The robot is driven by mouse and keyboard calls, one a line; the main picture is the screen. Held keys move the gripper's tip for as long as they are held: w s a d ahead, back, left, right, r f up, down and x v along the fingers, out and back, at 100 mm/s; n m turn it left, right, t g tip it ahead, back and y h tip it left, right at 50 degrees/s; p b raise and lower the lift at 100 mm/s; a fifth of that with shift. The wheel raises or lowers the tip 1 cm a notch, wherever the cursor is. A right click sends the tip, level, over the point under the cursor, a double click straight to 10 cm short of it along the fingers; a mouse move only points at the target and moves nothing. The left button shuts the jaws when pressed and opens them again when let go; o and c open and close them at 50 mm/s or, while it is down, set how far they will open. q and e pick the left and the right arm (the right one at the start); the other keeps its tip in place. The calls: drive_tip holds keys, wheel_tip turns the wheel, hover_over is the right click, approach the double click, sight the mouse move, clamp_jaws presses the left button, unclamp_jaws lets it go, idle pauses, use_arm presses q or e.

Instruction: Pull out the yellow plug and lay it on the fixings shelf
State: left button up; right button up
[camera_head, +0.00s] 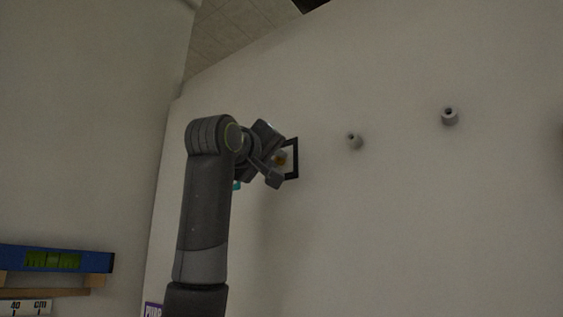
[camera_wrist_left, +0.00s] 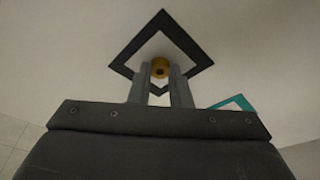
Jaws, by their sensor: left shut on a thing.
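The yellow plug (camera_head: 281,159) is on the wall inside a black square frame (camera_head: 294,145), partly hidden by my left gripper (camera_head: 275,164). In the left wrist view, the yellow plug (camera_wrist_left: 160,68) shows between the two fingertips of my left gripper (camera_wrist_left: 161,74), with the black frame (camera_wrist_left: 190,48) around it. My left gripper is shut on the plug. I cannot tell whether the plug is still seated in the wall. My right gripper is not in view. I cannot pick out the fixings shelf for certain.
Two grey hollow pegs, one nearer (camera_head: 355,141) and one farther right (camera_head: 450,116), stick out of the wall. A teal frame (camera_wrist_left: 236,103) sits beside the black one. A blue spirit level (camera_head: 55,260) rests on a wooden shelf (camera_head: 50,292) at lower left.

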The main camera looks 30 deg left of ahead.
use_arm(q)
clamp_jaws()
drive_tip(key=shift+s+f+b, duration=0.15)
drive_tip(key=shift+f+b, duration=0.05)
drive_tip(key=shift+b, duration=0.1)
drive_tip(key=shift+s+r, duration=0.15)
drive_tip(key=shift+s, duration=0.55)
drive_tip(key=shift+s+b, duration=0.2)
drive_tip(key=shift+b, duration=0.1)
drive_tip(key=shift+s+a, duration=0.1)
drive_tip(key=shift+s, duration=0.45)
